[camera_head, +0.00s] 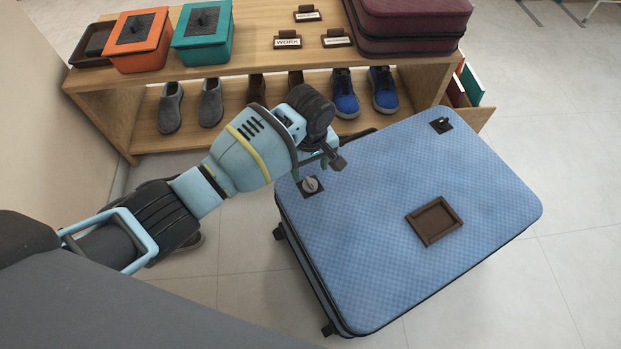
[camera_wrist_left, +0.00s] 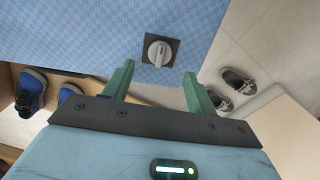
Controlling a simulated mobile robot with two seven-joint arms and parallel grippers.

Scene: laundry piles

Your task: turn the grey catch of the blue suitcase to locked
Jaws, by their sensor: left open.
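The blue suitcase (camera_head: 400,190) lies flat on the floor with its top face up. Its grey catch (camera_head: 311,184) is a round knob on a dark square plate near the suitcase's left corner. In the left wrist view the catch (camera_wrist_left: 158,52) lies just beyond the fingertips, roughly centred between them, with its ridge running nearly straight up and down the picture. My left gripper (camera_head: 332,162) is open and empty above the suitcase's edge, close to the catch; its green fingers (camera_wrist_left: 159,72) stand on either side in the wrist view. My right gripper is not in view.
A second, dark catch (camera_head: 441,124) sits at the far corner, and an empty brown frame (camera_head: 435,220) lies on the suitcase. Behind stands a wooden bench (camera_head: 255,48) with an orange box (camera_head: 138,40), a teal box (camera_head: 202,35), a maroon suitcase (camera_head: 412,22) and shoes below.

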